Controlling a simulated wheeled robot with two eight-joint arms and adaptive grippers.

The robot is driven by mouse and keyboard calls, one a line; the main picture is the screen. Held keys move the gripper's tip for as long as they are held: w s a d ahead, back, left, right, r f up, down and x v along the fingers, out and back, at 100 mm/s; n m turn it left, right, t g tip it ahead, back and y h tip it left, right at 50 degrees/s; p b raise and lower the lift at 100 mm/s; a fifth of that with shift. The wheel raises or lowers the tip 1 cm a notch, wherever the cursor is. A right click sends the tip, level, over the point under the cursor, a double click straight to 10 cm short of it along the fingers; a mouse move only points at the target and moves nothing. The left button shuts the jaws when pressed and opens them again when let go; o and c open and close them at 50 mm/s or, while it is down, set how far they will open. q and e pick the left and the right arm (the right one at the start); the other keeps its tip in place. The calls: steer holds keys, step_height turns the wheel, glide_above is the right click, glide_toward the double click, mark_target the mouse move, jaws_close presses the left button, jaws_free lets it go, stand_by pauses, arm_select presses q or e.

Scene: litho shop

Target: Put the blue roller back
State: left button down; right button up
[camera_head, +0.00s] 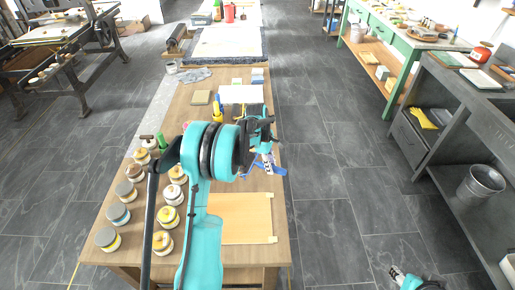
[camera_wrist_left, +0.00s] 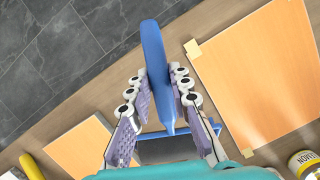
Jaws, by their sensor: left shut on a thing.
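The blue roller (camera_wrist_left: 156,65) stands out between the finger pads of my left gripper (camera_wrist_left: 160,92) in the left wrist view. My right gripper (camera_head: 398,273) is at the bottom edge, small and partly cut off.
An orange-tan board (camera_head: 240,218) with pale corner tabs lies on the table in front. Several ink tins (camera_head: 118,213) stand along the left side. A white sheet (camera_head: 240,95) and a yellow-handled tool (camera_head: 218,112) lie farther back. Grey floor is clear to the right.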

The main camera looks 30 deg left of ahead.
arm_select(q)
steer(key=w+a+n, duration=0.1)
steer(key=a, duration=0.1)
steer(key=a+n+y, duration=0.1)
steer(key=a, duration=0.2)
steer(key=w+a+r+n+p, duration=0.1)
steer(key=a+n, duration=0.1)
steer(key=shift+w+a+y, duration=0.25)
steer(key=shift+w+y, duration=0.05)
steer(key=shift+y, duration=0.1)
steer(key=shift+a, duration=0.2)
steer(key=shift+d+f+b, duration=0.1)
steer(key=shift+f+b, duration=2.6)
steer(key=shift+f, duration=1.45)
steer(key=c, duration=1.3)
jaws_free()
